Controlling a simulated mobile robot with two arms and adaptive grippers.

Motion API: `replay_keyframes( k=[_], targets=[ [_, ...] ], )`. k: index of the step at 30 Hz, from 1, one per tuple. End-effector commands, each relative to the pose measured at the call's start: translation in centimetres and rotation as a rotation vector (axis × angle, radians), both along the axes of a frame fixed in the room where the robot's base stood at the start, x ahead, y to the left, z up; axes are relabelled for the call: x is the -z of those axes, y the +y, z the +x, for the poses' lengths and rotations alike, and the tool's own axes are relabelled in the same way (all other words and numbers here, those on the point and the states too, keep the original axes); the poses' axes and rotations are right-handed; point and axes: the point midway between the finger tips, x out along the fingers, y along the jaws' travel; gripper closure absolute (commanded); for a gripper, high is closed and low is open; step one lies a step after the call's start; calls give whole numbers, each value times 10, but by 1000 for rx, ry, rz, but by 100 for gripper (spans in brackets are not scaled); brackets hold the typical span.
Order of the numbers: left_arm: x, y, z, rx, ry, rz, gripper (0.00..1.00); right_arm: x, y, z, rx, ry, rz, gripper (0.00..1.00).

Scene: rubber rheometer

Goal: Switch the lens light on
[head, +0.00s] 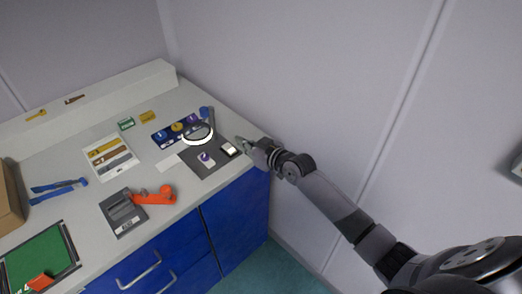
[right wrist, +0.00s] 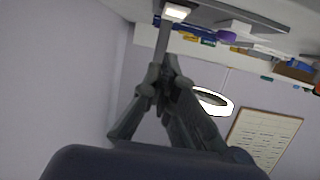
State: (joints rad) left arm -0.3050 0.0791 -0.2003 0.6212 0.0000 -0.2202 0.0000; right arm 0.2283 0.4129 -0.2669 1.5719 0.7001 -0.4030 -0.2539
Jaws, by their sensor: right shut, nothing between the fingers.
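The lens (head: 197,133) is a round magnifier with a bright white ring, standing over the right back part of the counter. It also shows in the right wrist view (right wrist: 212,101). I cannot tell whether the ring glows or is only white. A small white block (head: 229,149) sits at the right edge of a dark grey mat (head: 198,169); the block also shows at the top of the right wrist view (right wrist: 177,12). My right gripper (head: 241,144) is shut and empty, just right of the block. Contact is not clear. My left gripper is out of view.
A purple item (head: 206,158) lies on the mat. A blue tray (head: 163,138) with round pieces is behind it. The wall is close on the right.

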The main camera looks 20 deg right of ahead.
Motion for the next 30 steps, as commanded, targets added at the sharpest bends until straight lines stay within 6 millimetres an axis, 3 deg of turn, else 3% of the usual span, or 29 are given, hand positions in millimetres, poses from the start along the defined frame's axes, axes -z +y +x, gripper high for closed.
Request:
replay_keyframes(
  k=[6,12,30],
  targets=[
    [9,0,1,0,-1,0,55,-1,-15,-41,-1,-2,-1,100],
    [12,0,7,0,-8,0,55,-5,-23,-63,0,-2,0,100],
    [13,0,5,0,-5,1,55,-8,-25,-70,0,-3,1,100]
  ],
)
